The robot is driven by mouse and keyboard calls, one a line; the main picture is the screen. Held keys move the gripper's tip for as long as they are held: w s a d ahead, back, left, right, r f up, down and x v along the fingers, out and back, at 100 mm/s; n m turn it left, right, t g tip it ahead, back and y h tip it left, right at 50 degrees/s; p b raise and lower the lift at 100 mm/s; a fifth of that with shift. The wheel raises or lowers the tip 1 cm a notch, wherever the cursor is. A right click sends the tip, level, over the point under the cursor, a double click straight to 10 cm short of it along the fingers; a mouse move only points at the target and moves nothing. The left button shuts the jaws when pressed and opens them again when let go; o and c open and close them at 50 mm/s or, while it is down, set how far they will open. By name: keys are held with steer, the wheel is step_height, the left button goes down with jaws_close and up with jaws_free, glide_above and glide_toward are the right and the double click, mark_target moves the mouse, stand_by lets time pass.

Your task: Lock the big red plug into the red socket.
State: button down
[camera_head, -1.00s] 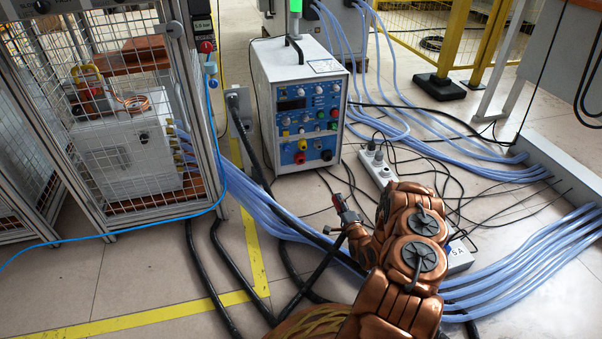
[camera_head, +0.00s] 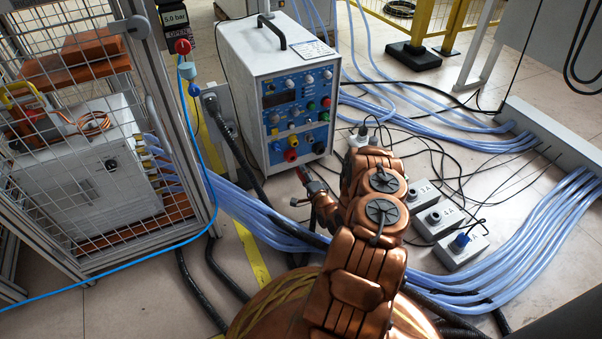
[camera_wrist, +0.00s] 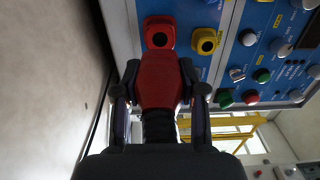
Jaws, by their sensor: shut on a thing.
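The big red plug (camera_wrist: 158,82) is held between the two fingers of my gripper (camera_wrist: 158,76); its dark cable end points back toward my wrist. The red socket (camera_wrist: 159,38) is on the blue front panel, straight ahead of the plug's front end in the wrist view. In the head view the red socket (camera_head: 291,155) is low on the white heater unit (camera_head: 240,75). My gripper (camera_head: 306,182) is just in front of and below it there, with a small gap in the picture. I cannot tell whether plug and socket touch, and the plug's front is hidden.
A yellow socket (camera_wrist: 206,45) sits beside the red one. A mesh cage (camera_head: 100,150) stands at left. Blue hoses (camera_head: 260,222) and black cables cross the floor below my arm.

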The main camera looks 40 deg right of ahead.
steer(key=shift+x, duration=2)
steer(key=shift+w+d+p, duration=0.15)
steer(key=shift+w+p, duration=0.15)
steer(key=shift+w, duration=0.35)
steer(key=shift+r+p, duration=0.1)
steer(key=shift+p, duration=0.7)
steer(key=shift+w+d, duration=0.1)
steer(key=shift+w, duration=0.4)
stand_by(0.5)
steer(key=shift+m+p, duration=0.4)
steer(key=shift+p, duration=0.05)
steer(key=shift+m, duration=0.4)
